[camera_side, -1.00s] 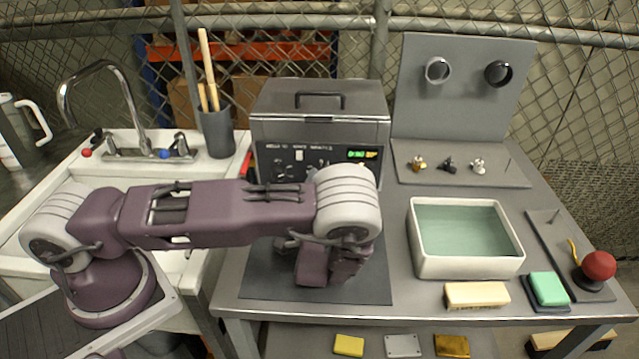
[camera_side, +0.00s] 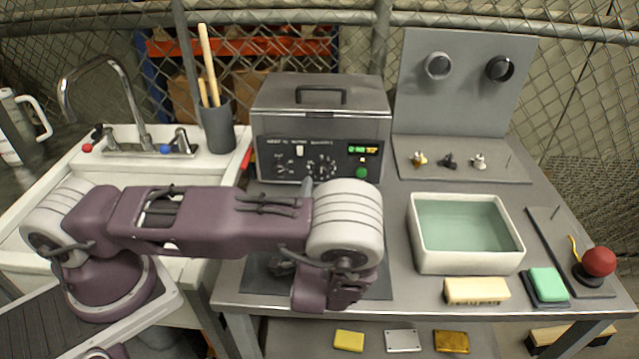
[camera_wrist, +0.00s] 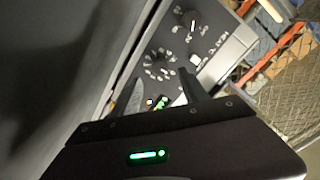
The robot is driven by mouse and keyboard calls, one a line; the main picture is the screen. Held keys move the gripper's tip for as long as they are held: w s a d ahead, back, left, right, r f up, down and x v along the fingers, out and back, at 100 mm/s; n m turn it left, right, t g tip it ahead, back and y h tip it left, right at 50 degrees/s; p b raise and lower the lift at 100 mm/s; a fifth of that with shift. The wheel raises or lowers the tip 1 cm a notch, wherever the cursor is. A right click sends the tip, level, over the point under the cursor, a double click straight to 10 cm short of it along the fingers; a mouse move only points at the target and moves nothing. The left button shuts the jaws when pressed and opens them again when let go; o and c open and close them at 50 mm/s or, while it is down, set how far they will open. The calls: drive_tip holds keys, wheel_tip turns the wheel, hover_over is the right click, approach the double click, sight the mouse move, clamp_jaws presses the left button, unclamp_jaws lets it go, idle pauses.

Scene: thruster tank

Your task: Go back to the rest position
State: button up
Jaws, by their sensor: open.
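My gripper (camera_wrist: 159,76) shows in the wrist view with its two dark fingers apart and nothing between them. The fingers point toward the control panel (camera_wrist: 165,60) of the grey machine, which has round dials and a small green display. In the side view my wrist and forearm hide most of the gripper. My arm reaches from the left across the sink's front to a place over the dark mat (camera_side: 262,283), in front of the grey machine (camera_side: 320,115). I cannot tell the exact gap between the fingers and the panel.
A white basin of greenish liquid (camera_side: 417,245) stands right of my arm. A cream block (camera_side: 476,291), a green sponge (camera_side: 547,284) and a red ball-topped control (camera_side: 598,262) lie near the front right. A faucet (camera_side: 130,95) and a cup of sticks (camera_side: 217,132) stand at left.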

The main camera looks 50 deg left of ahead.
drive_tip(key=shift+s+d, duration=0.35)
drive_tip(key=s+a+r+n+g+h, duration=0.2)
drive_tip(key=s+a+r+n+g, duration=0.4)
drive_tip(key=s+r+g, duration=0.75)
drive_tip(key=s+d+r+m+t+h, duration=0.6)
drive_tip(key=s+d+r+h, duration=0.3)
drive_tip(key=s+h, duration=0.1)
drive_tip(key=shift+s+r, duration=0.25)
drive_tip(key=shift+s, duration=0.3)
